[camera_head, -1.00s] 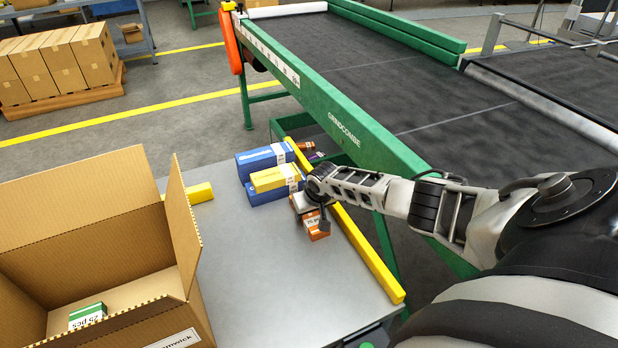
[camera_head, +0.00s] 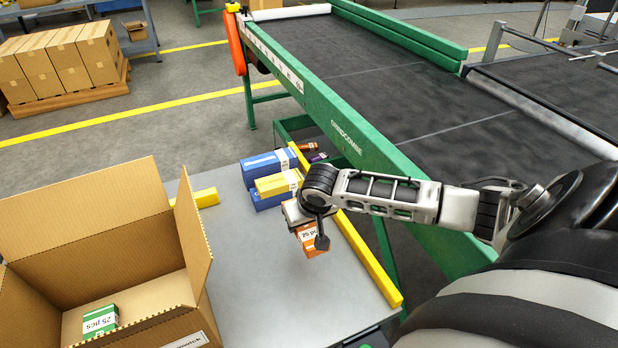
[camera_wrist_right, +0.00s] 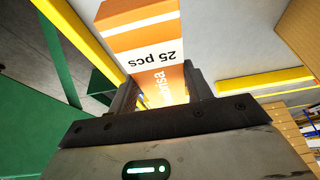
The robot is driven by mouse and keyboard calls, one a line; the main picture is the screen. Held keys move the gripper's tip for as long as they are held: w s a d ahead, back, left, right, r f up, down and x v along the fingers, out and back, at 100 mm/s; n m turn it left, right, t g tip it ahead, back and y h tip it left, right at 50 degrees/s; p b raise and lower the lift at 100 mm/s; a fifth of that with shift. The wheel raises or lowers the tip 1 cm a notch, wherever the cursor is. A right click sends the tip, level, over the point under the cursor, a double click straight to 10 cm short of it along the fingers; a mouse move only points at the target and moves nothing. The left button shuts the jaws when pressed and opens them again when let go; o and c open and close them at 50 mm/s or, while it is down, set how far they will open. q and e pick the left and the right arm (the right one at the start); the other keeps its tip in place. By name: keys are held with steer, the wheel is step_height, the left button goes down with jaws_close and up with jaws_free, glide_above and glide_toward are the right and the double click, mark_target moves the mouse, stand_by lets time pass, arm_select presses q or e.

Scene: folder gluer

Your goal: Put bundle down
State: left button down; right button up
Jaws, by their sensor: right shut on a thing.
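An orange bundle with a white band marked "25 pcs" (camera_head: 312,239) is at my right gripper (camera_head: 308,222), over the grey table (camera_head: 255,290). In the right wrist view the bundle (camera_wrist_right: 150,45) sits between the two dark fingers of the gripper (camera_wrist_right: 160,88), which are shut on it. The arm hides part of it in the head view, and I cannot tell whether it touches the table. Blue and yellow bundles (camera_head: 276,184) lie stacked behind it. A green bundle (camera_head: 100,321) lies in the open cardboard box (camera_head: 150,290). My left gripper is not in view.
A yellow rail (camera_head: 370,258) runs along the table's right edge, beside the green conveyor frame (camera_head: 345,135). A short yellow bar (camera_head: 207,197) is at the back edge. Small dark and brown items (camera_head: 312,152) lie beyond the stack. The table between box and bundle is clear.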

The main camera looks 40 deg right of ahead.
steer(key=shift+s+a+r, duration=0.55)
steer(key=shift+s+a, duration=0.05)
steer(key=shift+a, duration=0.25)
steer(key=s+a+r+n+y, duration=0.1)
steer(key=s+a+r+n, duration=0.2)
steer(key=a+r, duration=1.1)
steer(key=v, duration=0.3)
steer(key=shift+a+r, duration=0.25)
steer(key=shift+r, duration=0.1)
